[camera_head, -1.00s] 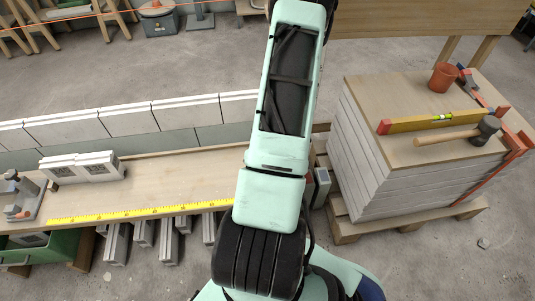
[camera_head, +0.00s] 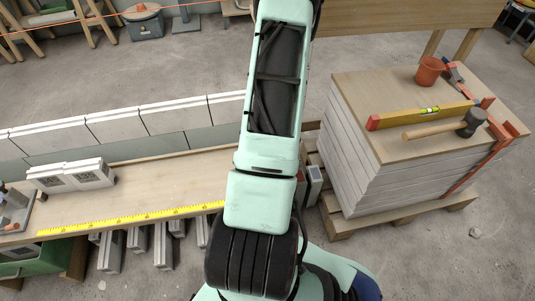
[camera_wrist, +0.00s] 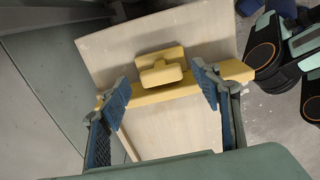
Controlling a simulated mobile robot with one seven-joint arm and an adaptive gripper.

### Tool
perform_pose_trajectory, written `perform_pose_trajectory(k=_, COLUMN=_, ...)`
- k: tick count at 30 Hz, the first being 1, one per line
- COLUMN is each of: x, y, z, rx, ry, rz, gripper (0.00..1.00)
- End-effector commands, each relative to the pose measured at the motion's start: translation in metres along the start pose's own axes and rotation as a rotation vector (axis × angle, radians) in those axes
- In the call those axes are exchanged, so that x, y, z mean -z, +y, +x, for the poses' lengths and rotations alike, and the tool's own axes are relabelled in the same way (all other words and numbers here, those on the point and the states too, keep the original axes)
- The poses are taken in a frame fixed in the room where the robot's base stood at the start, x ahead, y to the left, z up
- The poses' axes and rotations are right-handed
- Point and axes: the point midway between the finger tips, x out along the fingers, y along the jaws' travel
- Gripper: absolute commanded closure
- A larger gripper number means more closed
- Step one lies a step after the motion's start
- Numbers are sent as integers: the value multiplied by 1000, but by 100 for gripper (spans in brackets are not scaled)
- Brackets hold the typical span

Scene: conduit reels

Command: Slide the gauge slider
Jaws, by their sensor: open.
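In the wrist view, a yellow slider (camera_wrist: 160,69) with a raised rectangular tab sits at a yellow bar (camera_wrist: 178,91). I take it for the gauge slider. The bar crosses a pale wooden board (camera_wrist: 185,127). My gripper (camera_wrist: 163,93) is open, its blue-padded fingers apart, one on each side of the slider and overlapping the bar in the picture. The tab stands a little beyond the fingertips, with a gap on both sides. I cannot tell whether a finger touches the bar. The head view shows my arm, but not my gripper or this slider.
A bench (camera_head: 150,199) with a yellow measuring strip (camera_head: 130,219) and grey blocks (camera_head: 70,176) lies left of my arm. Open floor lies behind.

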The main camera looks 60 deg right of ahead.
Motion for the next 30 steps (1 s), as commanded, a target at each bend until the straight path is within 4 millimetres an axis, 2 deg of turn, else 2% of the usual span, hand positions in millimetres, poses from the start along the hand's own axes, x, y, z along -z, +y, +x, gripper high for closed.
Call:
perform_pose_trajectory(k=9, x=-1, y=1, z=-63, rx=-3, ry=-2, rz=3, gripper=42)
perform_pose_trajectory(k=15, x=-2, y=0, z=-93, rx=-1, ry=-2, rz=2, gripper=42)
perform_pose_trajectory(k=21, x=-1, y=-1, z=-105, rx=2, ry=-1, rz=1, gripper=42)
perform_pose_trajectory(k=30, x=-1, y=-1, z=-105, rx=2, ry=-1, rz=1, gripper=42)
